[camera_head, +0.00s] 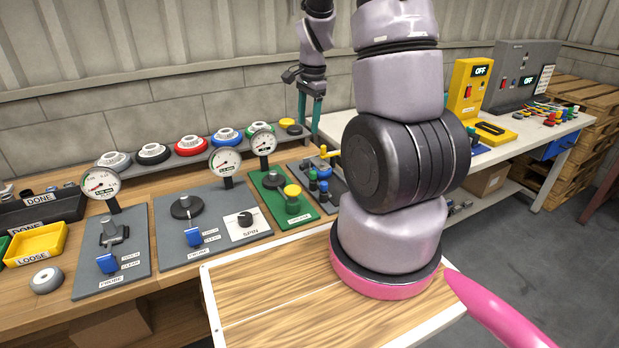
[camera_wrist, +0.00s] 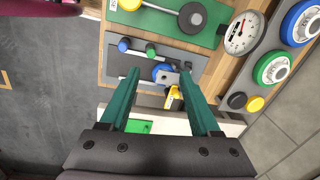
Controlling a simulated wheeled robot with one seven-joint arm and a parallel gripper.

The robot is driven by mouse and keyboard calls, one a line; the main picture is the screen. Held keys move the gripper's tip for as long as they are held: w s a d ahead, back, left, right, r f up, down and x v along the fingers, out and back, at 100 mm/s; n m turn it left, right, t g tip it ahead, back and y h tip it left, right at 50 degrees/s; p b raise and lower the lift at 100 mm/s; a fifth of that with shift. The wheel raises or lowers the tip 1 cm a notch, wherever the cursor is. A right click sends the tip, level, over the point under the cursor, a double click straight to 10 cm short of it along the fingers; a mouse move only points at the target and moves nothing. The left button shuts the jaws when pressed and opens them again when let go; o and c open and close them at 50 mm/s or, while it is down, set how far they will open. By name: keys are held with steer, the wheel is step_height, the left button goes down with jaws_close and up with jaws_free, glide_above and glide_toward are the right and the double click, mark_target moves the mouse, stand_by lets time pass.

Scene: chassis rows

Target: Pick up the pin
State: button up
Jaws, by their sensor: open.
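My gripper (camera_head: 309,124) is open, with its teal fingers pointing down over the right end of the wooden bench. In the wrist view, my gripper (camera_wrist: 160,74) has its fingertips over a grey plate (camera_wrist: 117,62). A blue round part with a grey metal piece (camera_wrist: 162,72) and a yellow handle with a black mark (camera_wrist: 173,97) show between the fingers. The yellow handle (camera_head: 328,153) also shows in the head view, below and right of the fingertips. Nothing is visibly gripped. I cannot tell for sure which part is the pin.
The grey plate also carries a blue knob (camera_wrist: 124,45) and a green knob (camera_wrist: 151,50). A green plate (camera_head: 273,199) with a yellow-topped post lies beside it. Dial gauges (camera_head: 263,143) and coloured round fixtures (camera_head: 228,137) stand near. A white table (camera_head: 540,135) holds control boxes at right.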

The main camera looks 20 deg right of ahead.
steer(key=m+g, duration=0.1)
steer(key=m, duration=0.1)
glide_above(313, 172)
step_height(313, 172, down, 8)
steer(key=f, duration=0.5)
steer(key=shift+w+d+f, duration=0.1)
steer(key=shift+d, duration=0.1)
steer(key=shift+a+f, duration=0.1)
steer(key=shift+f, duration=2.85)
jaws_close()
